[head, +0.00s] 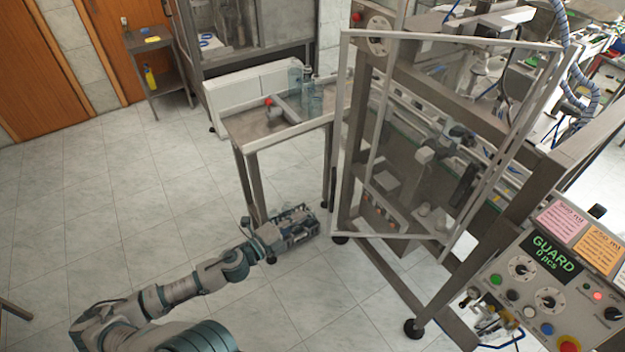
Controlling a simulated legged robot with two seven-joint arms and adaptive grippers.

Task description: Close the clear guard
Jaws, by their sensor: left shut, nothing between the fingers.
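The clear guard (343,130) is a see-through panel in a pale metal frame, at the right of the head view. It stands out at an angle from the machine frame, with its left edge beyond the machine's side, so it looks open. My left gripper (308,221) is low and to the left of the guard's lower left corner, apart from it in the picture. Its fingers are shut and empty. My right gripper is not in view.
A small metal table (240,128) with bottles and a red-topped item stands left of the guard. The machine's post and foot (414,328) stand at the lower right. A side cart (150,45) is far left. The tiled floor (120,210) on the left is clear.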

